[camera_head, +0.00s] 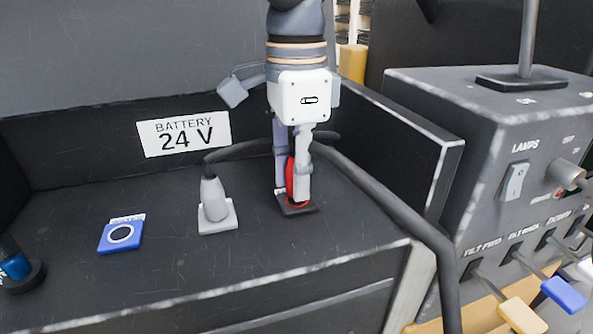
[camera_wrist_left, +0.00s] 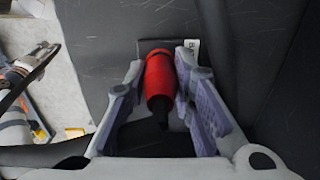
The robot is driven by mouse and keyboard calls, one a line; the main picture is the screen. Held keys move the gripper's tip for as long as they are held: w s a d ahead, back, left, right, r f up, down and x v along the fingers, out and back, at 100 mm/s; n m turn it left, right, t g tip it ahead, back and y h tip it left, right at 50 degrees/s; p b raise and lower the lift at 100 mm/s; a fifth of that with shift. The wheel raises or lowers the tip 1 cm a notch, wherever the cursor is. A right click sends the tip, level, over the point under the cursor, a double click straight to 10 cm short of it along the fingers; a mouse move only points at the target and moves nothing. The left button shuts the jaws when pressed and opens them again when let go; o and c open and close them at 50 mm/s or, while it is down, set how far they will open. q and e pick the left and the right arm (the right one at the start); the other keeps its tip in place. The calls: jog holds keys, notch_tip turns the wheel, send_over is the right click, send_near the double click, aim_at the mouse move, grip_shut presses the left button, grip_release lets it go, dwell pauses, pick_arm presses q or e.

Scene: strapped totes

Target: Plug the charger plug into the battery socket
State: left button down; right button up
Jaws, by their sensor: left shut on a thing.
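My left gripper (camera_head: 297,190) comes down from above and is shut on a red charger plug (camera_head: 290,180), mostly hidden behind a finger. In the left wrist view the red plug (camera_wrist_left: 160,78) lies between both purple-padded fingers. A small dark base with a red ring, the battery socket (camera_head: 298,208), is directly below the fingertips on the black deck. The plug's lower end is at this socket; how deep it sits is hidden. In the left wrist view a dark plate with a partly covered white label (camera_wrist_left: 193,47) shows beyond the plug.
A grey plug (camera_head: 214,200) stands in a pale base left of the gripper. A blue socket plate (camera_head: 121,235) lies further left. A white "BATTERY 24 V" label (camera_head: 184,134) is behind. A thick dark cable runs right, near a control box (camera_head: 470,135) with levers.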

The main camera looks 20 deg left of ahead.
pick_arm(q)
jog(key=shift+f, duration=0.55)
jog(key=c, duration=1.3)
grip_release()
notch_tip(320, 180, up, 12)
